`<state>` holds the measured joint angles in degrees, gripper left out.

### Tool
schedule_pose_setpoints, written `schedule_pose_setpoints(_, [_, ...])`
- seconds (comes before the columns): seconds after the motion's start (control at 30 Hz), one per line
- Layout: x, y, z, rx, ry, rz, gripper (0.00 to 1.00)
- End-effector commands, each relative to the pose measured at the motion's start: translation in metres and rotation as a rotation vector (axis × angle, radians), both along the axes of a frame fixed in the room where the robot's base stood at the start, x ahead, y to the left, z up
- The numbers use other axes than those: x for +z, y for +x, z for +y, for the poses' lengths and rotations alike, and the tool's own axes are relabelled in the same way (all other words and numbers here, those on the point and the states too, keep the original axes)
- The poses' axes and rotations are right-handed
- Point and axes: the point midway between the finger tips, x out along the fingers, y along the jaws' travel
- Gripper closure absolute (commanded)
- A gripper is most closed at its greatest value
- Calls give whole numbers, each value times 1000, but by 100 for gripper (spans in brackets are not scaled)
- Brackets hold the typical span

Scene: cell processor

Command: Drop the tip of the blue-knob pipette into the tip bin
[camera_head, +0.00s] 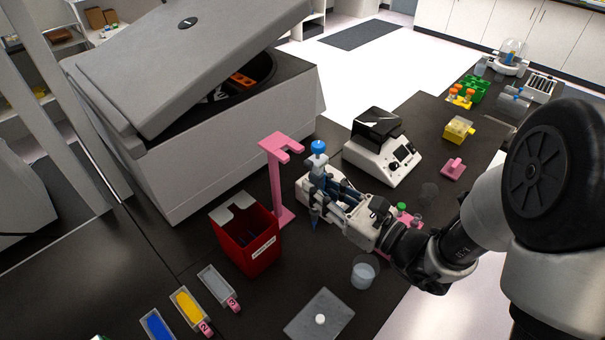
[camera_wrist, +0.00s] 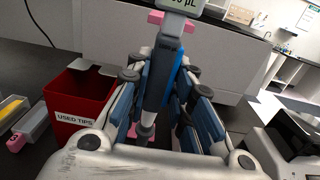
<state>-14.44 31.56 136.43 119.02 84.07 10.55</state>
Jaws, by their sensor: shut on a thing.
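The blue-knob pipette (camera_head: 318,160) is upright in my gripper (camera_head: 322,190), which is shut around its body. Its blue knob is at the top, and a bluish tip (camera_head: 314,224) points down above the bench. The pipette (camera_wrist: 160,75) also shows in the wrist view between the fingers, with part of its display; its lower end is hidden there. The red tip bin (camera_head: 228,247), labelled "USED TIPS", stands on the bench to the left of my gripper. The bin (camera_wrist: 75,105) is at the left in the wrist view. The pipette is apart from the bin.
A pink pipette stand (camera_head: 275,180) rises between the bin and my gripper. A large grey centrifuge (camera_head: 205,140) with raised lid stands behind. A white device (camera_head: 382,150) is behind right. A clear beaker (camera_head: 364,272), a grey plate (camera_head: 318,316) and coloured troughs (camera_head: 190,307) lie in front.

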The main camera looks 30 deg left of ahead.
Motion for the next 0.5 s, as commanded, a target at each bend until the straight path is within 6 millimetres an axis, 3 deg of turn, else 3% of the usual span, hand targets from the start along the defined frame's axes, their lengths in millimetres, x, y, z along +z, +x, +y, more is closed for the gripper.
schedule_pose_setpoints(0.03, [15,-4,7,19,2,-4,87])
schedule_pose_setpoints(0.3, [74,-28,47,128,3,-4,87])
schedule_pose_setpoints(0.43, [96,-38,62,171,4,-3,87])
schedule_pose_setpoints(0.5, [92,-48,75,208,2,-4,87])
